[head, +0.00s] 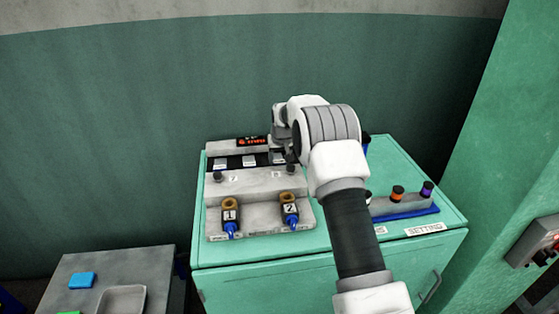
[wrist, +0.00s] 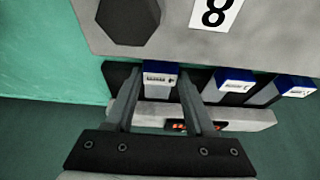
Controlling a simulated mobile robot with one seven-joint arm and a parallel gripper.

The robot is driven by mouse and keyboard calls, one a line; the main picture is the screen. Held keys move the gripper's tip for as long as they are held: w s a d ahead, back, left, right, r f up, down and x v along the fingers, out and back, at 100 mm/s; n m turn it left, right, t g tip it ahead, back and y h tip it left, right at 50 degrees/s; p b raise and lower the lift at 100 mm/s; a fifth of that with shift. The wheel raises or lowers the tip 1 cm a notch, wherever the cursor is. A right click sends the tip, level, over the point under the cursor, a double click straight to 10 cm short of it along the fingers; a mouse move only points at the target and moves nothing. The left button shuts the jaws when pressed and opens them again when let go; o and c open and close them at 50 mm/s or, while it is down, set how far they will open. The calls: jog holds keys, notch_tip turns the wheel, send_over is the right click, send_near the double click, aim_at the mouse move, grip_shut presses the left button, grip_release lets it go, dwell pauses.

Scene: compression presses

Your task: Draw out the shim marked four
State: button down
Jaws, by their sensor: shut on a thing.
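Several shims with blue ends and white labels sit in a row in dark slots at the back of the grey press block. My gripper (wrist: 158,86) is shut on the end shim (wrist: 160,73), one finger on each side of it, in the wrist view. The marks on its label are too small to read surely. The middle shim (wrist: 235,80) and the far shim (wrist: 296,87) stand apart from the fingers. In the head view my gripper (head: 279,155) is at the right end of the row, and my wrist hides part of it.
The press block (head: 258,180) bears dark knobs and two blue-and-brass fittings marked 1 (head: 230,215) and 2 (head: 290,209). A red-lit display (head: 252,141) is behind the shims. A rack with coloured knobs (head: 400,205) stands right. A grey side table (head: 80,265) is lower left.

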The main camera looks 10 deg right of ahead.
jog(key=shift+s+f, duration=0.15)
jog(key=shift+s, duration=0.1)
jog(key=shift+c, duration=1.2)
grip_release()
jog(key=shift+r, duration=0.2)
jog(key=p+v, duration=0.1)
jog(key=v, duration=1.6)
jog(key=shift+r, duration=0.2)
